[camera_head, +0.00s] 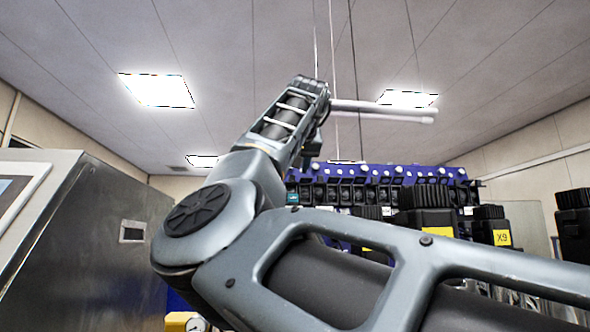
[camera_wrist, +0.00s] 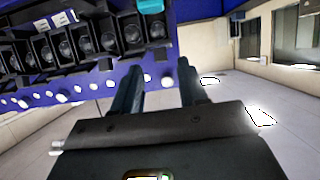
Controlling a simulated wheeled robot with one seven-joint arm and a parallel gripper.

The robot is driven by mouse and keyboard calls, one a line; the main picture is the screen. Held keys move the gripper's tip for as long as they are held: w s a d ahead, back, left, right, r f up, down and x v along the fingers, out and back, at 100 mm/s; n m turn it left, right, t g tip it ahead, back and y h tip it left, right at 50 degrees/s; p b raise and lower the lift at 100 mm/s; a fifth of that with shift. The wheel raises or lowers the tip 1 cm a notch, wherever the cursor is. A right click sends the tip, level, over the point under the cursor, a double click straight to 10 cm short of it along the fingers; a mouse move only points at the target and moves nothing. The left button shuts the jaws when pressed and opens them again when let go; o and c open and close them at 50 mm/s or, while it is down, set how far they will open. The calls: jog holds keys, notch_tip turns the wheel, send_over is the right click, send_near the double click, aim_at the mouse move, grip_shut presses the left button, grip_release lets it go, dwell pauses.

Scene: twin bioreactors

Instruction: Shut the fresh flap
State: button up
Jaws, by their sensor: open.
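In the wrist view my gripper (camera_wrist: 160,72) is open, its two dark fingers apart with nothing between them. The fingers point toward a blue panel (camera_wrist: 88,85) with a row of dark round-faced units (camera_wrist: 85,42). A teal piece (camera_wrist: 150,6) sits at the top edge of that row. In the head view the same blue unit (camera_head: 400,172) stands behind my raised arm, with a small teal piece (camera_head: 292,198) at its left end. My gripper's fingers are not clear there. I cannot pick out the fresh flap in either view.
A steel cabinet (camera_head: 95,240) stands at the left. Dark boxes with yellow labels (camera_head: 501,237) stand at the right below the blue unit. Thin lines (camera_head: 332,60) hang from the ceiling. In the wrist view, open room and a window (camera_wrist: 295,35) lie to the right.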

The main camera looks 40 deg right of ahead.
aim_at(293, 181)
jog(key=shift+p+x, duration=0.35)
jog(key=shift+x, duration=1.3)
jog(key=shift+a, duration=0.1)
